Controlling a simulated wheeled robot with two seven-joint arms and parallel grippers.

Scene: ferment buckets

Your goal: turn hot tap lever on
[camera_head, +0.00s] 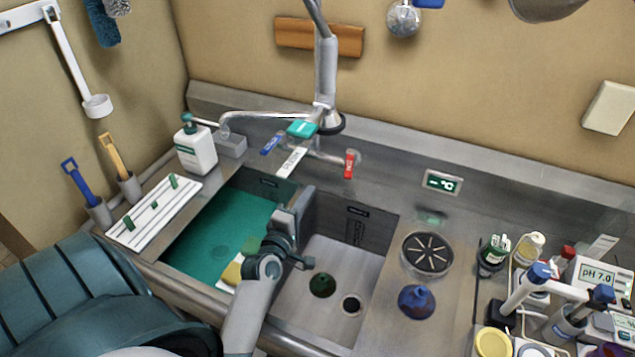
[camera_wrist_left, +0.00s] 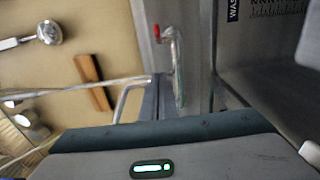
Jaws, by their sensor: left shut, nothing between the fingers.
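The red lever (camera_head: 349,163) stands on the right side of the tap (camera_head: 325,155) at the back of the sink. A blue lever (camera_head: 272,143) is on the tap's left side. My left gripper (camera_head: 303,192) is over the divider between the two basins, in front of and below the red lever, apart from it. Its fingers are shut and empty. In the left wrist view the red lever (camera_wrist_left: 157,32) shows beyond the shut fingers (camera_wrist_left: 154,98), with a gap between. My right gripper is in neither view.
The left basin (camera_head: 215,240) holds green liquid with a yellow thing in it. The right basin (camera_head: 335,265) is empty of liquid. A soap bottle (camera_head: 195,150) stands at left, a blue funnel-like thing (camera_head: 417,300) at right. A spout and hose rise above the tap.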

